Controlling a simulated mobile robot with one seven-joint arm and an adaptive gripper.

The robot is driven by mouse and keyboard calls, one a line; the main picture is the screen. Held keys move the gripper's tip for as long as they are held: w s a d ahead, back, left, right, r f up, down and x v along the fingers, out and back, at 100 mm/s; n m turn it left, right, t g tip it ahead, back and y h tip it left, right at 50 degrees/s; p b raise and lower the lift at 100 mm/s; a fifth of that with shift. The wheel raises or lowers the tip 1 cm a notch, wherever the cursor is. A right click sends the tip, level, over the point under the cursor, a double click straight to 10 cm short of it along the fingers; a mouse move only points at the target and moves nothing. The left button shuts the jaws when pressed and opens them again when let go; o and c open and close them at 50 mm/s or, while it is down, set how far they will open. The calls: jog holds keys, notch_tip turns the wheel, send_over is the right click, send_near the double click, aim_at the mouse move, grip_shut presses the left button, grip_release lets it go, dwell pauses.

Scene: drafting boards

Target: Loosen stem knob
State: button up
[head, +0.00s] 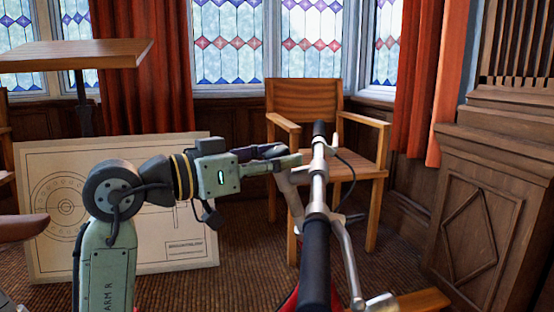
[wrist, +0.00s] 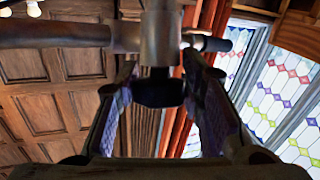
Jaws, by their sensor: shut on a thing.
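The bicycle handlebar (head: 317,190) runs away from me in the head view, with black grips at its near and far ends. In the wrist view its grey metal stem clamp (wrist: 160,35) is at the top middle, with the dark stem knob (wrist: 160,90) just below it. My gripper (head: 290,160) reaches in from the left to the stem area. In the wrist view my gripper (wrist: 160,78) has its two padded fingers on either side of the knob, shut on it. The knob is hidden in the head view, and the exact finger contact is hard to see.
A wooden armchair (head: 305,95) stands behind the handlebar. A drawing board (head: 140,255) leans at the left, below a wooden tabletop (head: 75,54). A carved wooden cabinet (head: 480,210) is at the right. A brake lever (head: 350,265) and cables lie close to the bar.

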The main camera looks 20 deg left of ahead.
jog(key=c, duration=0.4)
jog(key=shift+n+t+y, duration=0.3)
jog(key=shift+n, duration=0.1)
jog(key=n+t+y, duration=0.1)
jog(key=n+y, duration=0.2)
jog(key=shift+r+y, duration=0.1)
jog(key=shift+y, duration=0.2)
jog(key=shift+n+t+y+p, duration=0.3)
jog(key=shift+n+t+y, duration=0.2)
jog(key=shift+n+y, duration=1.45)
jog(key=shift+y, duration=0.25)
jog(key=o, duration=1.2)
jog(key=shift+c, duration=0.2)
